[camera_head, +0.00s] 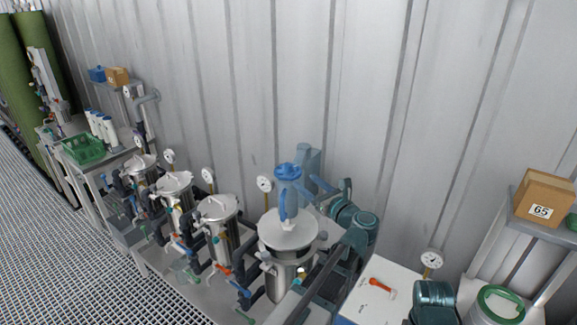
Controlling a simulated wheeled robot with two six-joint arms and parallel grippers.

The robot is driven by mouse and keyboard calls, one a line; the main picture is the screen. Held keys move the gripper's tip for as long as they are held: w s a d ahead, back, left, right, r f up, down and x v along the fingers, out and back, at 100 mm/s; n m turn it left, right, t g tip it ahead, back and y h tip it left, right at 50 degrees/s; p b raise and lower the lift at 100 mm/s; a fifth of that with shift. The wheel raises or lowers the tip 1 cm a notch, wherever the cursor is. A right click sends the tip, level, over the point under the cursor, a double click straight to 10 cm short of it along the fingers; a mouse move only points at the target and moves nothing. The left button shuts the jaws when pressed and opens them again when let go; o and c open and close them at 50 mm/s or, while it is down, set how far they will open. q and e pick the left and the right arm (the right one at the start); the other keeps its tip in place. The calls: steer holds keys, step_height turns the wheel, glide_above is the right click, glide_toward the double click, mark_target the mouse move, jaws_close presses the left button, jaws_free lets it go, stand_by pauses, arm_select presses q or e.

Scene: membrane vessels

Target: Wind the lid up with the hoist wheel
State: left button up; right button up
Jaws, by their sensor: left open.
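The steel lid (288,230) is a round disc over the front vessel (284,282), the largest of the row. I cannot tell whether there is a gap under it. A blue hoist (288,172) with a rounded top stands above the lid, and blue parts hang down towards it. I cannot make out the wheel's rim clearly. My right gripper is not in view.
Smaller steel vessels (216,208) with gauges and coloured valves line up to the left. A green basket (84,149) stands on a far bench. A cardboard box marked 65 (545,196) sits on a right shelf. The corrugated wall (240,80) closes the back.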

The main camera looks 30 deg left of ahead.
mark_target(288, 168)
arm_select(q)
steer(key=x, duration=1.4)
jaws_close()
